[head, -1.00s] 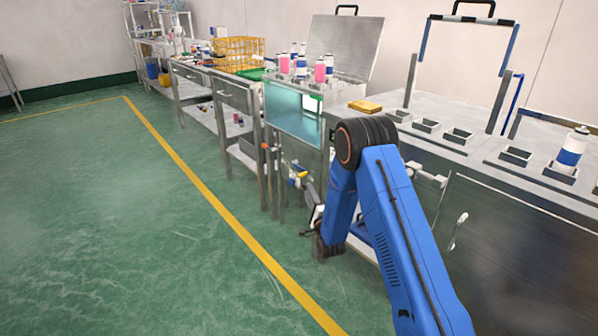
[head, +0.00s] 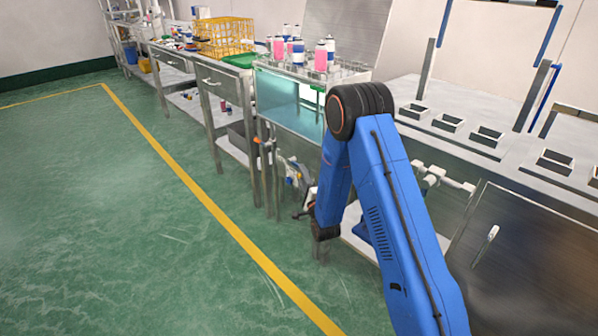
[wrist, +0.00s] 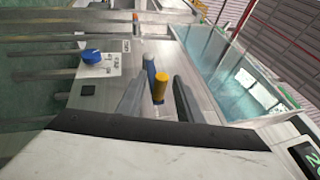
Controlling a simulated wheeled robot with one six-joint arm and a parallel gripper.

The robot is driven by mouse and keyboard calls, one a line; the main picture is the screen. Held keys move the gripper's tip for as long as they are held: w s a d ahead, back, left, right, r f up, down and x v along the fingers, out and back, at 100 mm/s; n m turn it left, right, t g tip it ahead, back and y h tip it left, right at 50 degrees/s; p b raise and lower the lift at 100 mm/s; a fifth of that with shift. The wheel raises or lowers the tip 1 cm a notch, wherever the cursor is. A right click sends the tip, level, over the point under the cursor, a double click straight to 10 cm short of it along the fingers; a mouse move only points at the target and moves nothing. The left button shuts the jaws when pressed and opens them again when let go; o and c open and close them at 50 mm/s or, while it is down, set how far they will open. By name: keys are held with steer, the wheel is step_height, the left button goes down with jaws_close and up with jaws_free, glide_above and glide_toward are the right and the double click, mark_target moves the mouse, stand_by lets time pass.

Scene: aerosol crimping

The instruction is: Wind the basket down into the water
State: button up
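The water tank (head: 285,104) is a glass-walled steel tank with blue-green water; its wall and water also show at the upper right of the wrist view (wrist: 232,62). Several pink and blue-white cans (head: 298,52) stand in a rack, which I take for the basket (head: 340,72), above the tank. In the wrist view a yellow-orange crank grip (wrist: 160,88) stands beside the tank, with a blue-grey post behind it. My gripper (wrist: 158,97) is open, its fingers on either side of the grip; contact is not clear. In the head view my forearm hides part of the tank's right side.
A blue knob (wrist: 92,55) sits on the panel left of the grip. A yellow wire crate (head: 222,38) stands on the bench further back. A steel bench with empty square holders (head: 448,122) is at the right. The green floor at the left is clear.

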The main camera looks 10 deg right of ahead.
steer(key=shift+w, duration=0.15)
jaws_close()
steer(key=shift+r, duration=0.2)
